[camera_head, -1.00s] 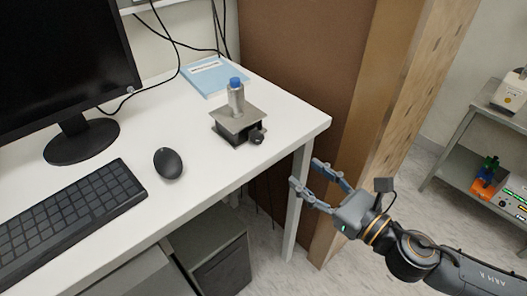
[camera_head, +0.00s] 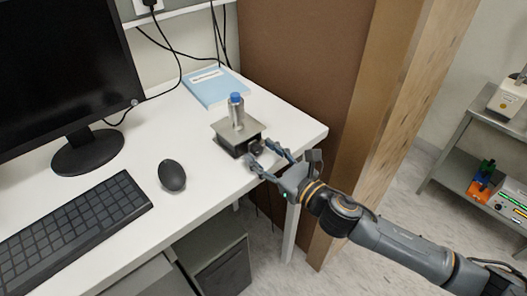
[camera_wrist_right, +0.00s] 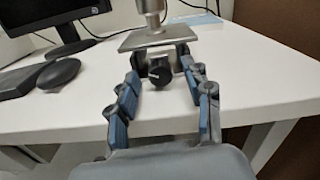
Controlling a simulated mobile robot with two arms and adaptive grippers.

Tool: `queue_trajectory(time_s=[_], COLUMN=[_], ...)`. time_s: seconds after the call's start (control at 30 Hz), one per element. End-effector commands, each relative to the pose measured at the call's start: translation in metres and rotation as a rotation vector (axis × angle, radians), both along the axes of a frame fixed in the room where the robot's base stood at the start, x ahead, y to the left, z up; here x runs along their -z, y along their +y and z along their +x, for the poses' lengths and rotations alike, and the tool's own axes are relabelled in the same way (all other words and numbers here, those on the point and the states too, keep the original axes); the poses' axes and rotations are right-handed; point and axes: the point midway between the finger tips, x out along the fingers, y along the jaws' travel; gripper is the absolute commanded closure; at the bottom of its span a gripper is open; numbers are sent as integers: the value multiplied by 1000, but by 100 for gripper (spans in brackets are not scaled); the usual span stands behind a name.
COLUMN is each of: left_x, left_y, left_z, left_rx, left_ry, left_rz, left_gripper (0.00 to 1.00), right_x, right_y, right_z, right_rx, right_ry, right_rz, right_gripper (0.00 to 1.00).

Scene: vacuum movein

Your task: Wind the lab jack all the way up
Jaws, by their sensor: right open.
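The lab jack (camera_head: 230,132) stands low on the white desk near its right corner, with a metal top plate and a dark base. A metal cylinder with a blue cap (camera_head: 237,112) stands upright on the plate. My right gripper (camera_head: 262,151) is open at the jack's front right side. In the right wrist view the jack's black knob (camera_wrist_right: 160,76) lies between and just beyond the open fingertips (camera_wrist_right: 161,62). I cannot tell whether the fingers touch it. My left gripper is not in view.
A mouse (camera_head: 172,175), a keyboard (camera_head: 70,235) and a monitor (camera_head: 65,80) stand left of the jack. A blue booklet (camera_head: 215,88) lies behind it. A brown panel (camera_head: 300,60) rises just past the desk's right edge. Cables hang behind the desk.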

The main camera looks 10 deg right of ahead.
Motion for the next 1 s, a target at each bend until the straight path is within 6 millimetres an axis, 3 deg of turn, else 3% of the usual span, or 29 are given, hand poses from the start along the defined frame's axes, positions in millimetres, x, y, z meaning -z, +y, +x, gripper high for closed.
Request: queue_trajectory(time_s=[0.27, 0.53, 0.77, 1.0], left_x=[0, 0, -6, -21], left_y=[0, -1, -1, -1], left_z=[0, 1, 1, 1], left_rx=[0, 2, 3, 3], left_ry=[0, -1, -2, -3], left_rz=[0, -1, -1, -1], left_gripper=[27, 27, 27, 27], right_x=[0, 0, -2, -2], right_y=[1, 1, 1, 1], right_z=[1, 1, 1, 2], right_rx=[-1, 0, 0, 0], right_ry=[0, 1, 41, 216], right_rz=[0, 1, 56, 296], right_gripper=[50, 100, 100, 100])
